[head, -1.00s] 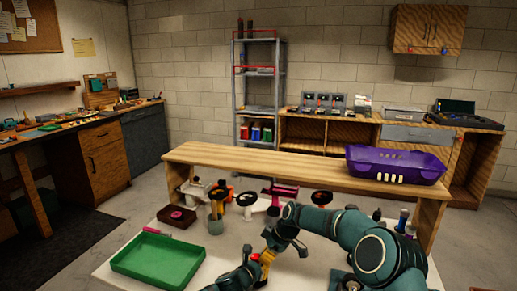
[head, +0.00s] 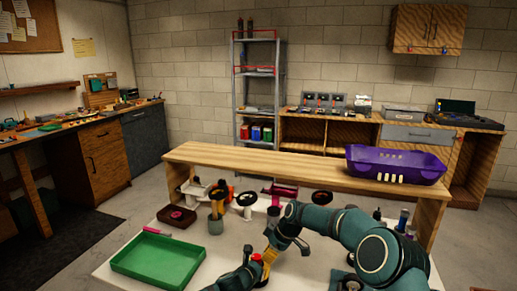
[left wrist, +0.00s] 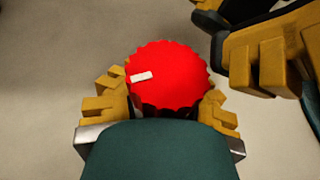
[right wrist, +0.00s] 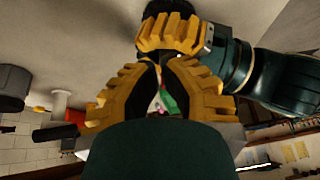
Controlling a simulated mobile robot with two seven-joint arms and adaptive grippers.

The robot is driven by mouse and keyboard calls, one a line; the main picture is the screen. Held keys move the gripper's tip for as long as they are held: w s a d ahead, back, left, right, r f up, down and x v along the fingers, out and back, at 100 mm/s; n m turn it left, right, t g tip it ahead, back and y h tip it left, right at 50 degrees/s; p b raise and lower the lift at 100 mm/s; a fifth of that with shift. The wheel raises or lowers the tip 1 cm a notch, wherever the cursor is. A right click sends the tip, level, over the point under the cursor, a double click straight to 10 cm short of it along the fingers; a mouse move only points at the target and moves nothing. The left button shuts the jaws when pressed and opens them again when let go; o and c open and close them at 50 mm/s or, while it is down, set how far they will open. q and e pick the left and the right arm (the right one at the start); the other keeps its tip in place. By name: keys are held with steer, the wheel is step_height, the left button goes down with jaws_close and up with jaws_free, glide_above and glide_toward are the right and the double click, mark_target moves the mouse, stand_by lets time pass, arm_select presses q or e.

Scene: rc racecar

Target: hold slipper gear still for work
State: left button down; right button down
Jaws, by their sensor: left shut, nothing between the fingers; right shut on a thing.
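The slipper gear, a red toothed disc (left wrist: 168,80) with a small white mark, fills the middle of the left wrist view. My left gripper (head: 259,273) is shut, its yellow fingers behind and beside the gear; the gear hides its fingertips. My right gripper (head: 269,256) is close against the left one above the white table. It also shows at the upper right of the left wrist view (left wrist: 262,62), its dark pad beside the gear. In the right wrist view its fingers (right wrist: 163,80) are nearly together; what they hold is unclear.
A green tray (head: 122,263) lies at the left of the white table (head: 205,272). A dark red tray (head: 178,217) and several small parts stand behind it. A wooden shelf (head: 265,162) spans the back and carries a purple crate (head: 395,166).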

steer(key=r, duration=0.5)
steer(key=shift+w+r, duration=0.2)
steer(key=shift+r, duration=0.1)
steer(key=c, duration=1.7)
jaws_free()
steer(key=shift+s+a+r, duration=0.3)
steer(key=shift+s+a, duration=0.05)
steer(key=shift+s, duration=0.25)
steer(key=shift+s+a+r, duration=0.3)
steer(key=shift+s+a, duration=0.05)
steer(key=shift+s, duration=0.2)
jaws_close()
steer(key=shift+s+d+f, duration=0.1)
steer(key=shift+s+f, duration=0.05)
steer(key=shift+f, duration=1.6)
steer(key=shift+s+f, duration=0.15)
steer(key=shift+f, duration=1.6)
steer(key=shift+w+a, duration=0.15)
steer(key=shift+a, duration=0.05)
steer(key=shift+w+d, duration=0.2)
steer(key=shift+w, duration=0.15)
steer(key=shift+w+d, duration=0.15)
steer(key=shift+w, duration=0.2)
steer(key=shift+w, duration=0.45)
